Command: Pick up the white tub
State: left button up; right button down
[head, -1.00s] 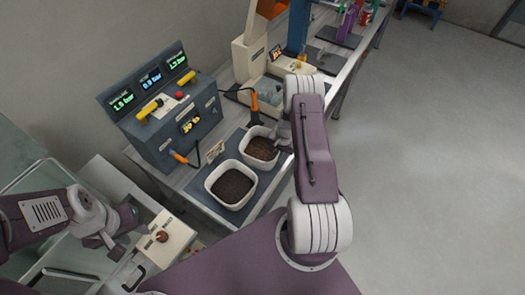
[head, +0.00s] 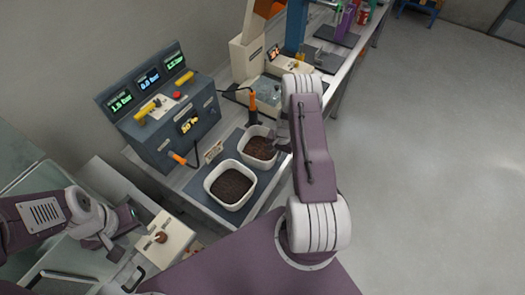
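Two square white tubs stand side by side on a dark mat (head: 205,168) on the bench. The nearer white tub (head: 213,195) holds dark brown granular stuff. The farther white tub (head: 246,152) holds redder brown stuff. My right gripper (head: 274,143) is at the right rim of the farther tub, its fingers partly hidden by my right arm. Whether it touches or grips the rim cannot be told. My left gripper (head: 118,246) is at the lower left, away from both tubs, beside a cream box with a brown knob (head: 160,237). Its opening is unclear.
A corded orange-and-black tool (head: 252,105) stands beyond the farther tub. A cream machine (head: 255,55) is farther back. The floor on the right is clear.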

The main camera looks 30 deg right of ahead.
jog(key=shift+r, duration=0.3)
jog(key=r+b, duration=0.1)
jog(key=r, duration=0.1)
jog(key=s+r, duration=0.1)
jog(key=r, duration=0.1)
jog(key=shift+d+b, duration=0.2)
jog(key=shift+b, duration=0.15)
jog(key=s+d+r+b, duration=0.2)
jog(key=s+r, duration=0.4)
jog(key=s, duration=0.4)
jog(key=shift+s+d+r, duration=0.2)
jog(key=shift+d, duration=0.1)
